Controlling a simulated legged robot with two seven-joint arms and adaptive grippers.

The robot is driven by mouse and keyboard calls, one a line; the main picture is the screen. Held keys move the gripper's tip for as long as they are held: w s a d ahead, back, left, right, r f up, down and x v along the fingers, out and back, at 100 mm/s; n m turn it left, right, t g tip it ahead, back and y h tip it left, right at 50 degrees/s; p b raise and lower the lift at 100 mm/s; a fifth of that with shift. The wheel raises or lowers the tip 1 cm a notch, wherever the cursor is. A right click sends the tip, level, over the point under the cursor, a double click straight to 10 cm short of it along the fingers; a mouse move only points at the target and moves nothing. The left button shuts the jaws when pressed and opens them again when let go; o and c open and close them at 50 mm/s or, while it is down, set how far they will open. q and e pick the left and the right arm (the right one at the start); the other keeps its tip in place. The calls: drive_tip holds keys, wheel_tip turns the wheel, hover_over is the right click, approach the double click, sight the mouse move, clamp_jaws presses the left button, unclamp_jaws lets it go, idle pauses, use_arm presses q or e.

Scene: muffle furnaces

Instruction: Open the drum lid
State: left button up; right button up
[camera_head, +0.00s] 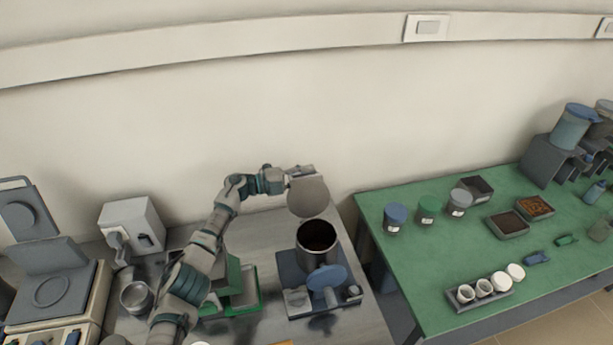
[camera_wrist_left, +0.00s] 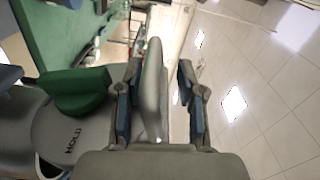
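The drum (camera_head: 318,236) is a grey metal pot with dark contents, standing on a blue-grey base (camera_head: 295,282) with a round blue part in front. Its mouth is uncovered. The round grey lid (camera_head: 309,197) is raised and tilted steeply above the drum's back rim; whether a hinge joins them is unclear. My left gripper (camera_head: 298,174) is at the lid's upper edge. In the left wrist view my gripper (camera_wrist_left: 160,85) has its fingers apart, with the silver lid edge (camera_wrist_left: 152,85) between them. A gap shows between the lid and the right-hand finger. My right gripper is out of view.
A green tray-like item (camera_head: 245,298) stands left of the drum, partly behind my left arm. A grey and cream device (camera_head: 55,290) and a white machine (camera_head: 130,218) stand further left. The green table (camera_head: 450,265) on the right holds jars, trays and cups.

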use_arm(q)
drive_tip(key=v, duration=1.2)
